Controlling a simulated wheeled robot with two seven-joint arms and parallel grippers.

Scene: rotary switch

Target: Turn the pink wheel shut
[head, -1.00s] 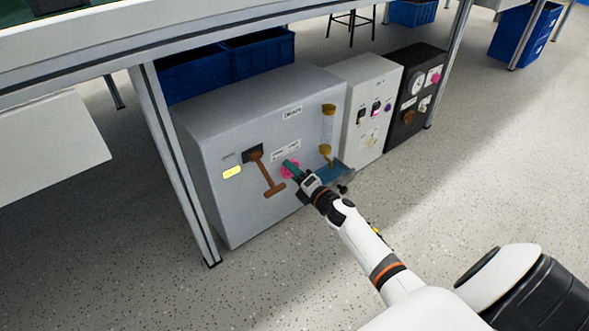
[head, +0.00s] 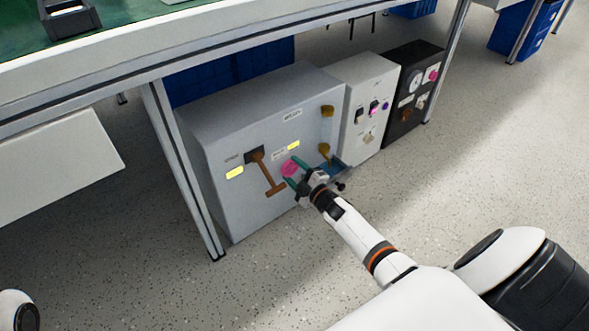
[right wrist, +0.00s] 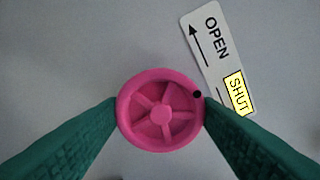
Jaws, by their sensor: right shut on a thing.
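The pink wheel (head: 289,168) is on the front of the grey cabinet (head: 232,206). In the right wrist view the spoked wheel (right wrist: 161,114) is seen face on, with a black dot on its rim at the upper right. My right gripper (right wrist: 160,108) has one green finger on each side of the wheel, shut on its rim. The OPEN/SHUT label (right wrist: 213,50) is above right of the wheel, with SHUT lit yellow (right wrist: 238,94). In the head view my right gripper (head: 291,174) reaches the wheel from the lower right. My left gripper is not in view.
A brown T-handled lever (head: 268,174) hangs left of the wheel, by another yellow label (head: 235,173). Brass fittings (head: 327,111) are at the right. A white box (head: 359,135) and a black box (head: 407,112) stand beside the cabinet. A bench (head: 215,66) is above.

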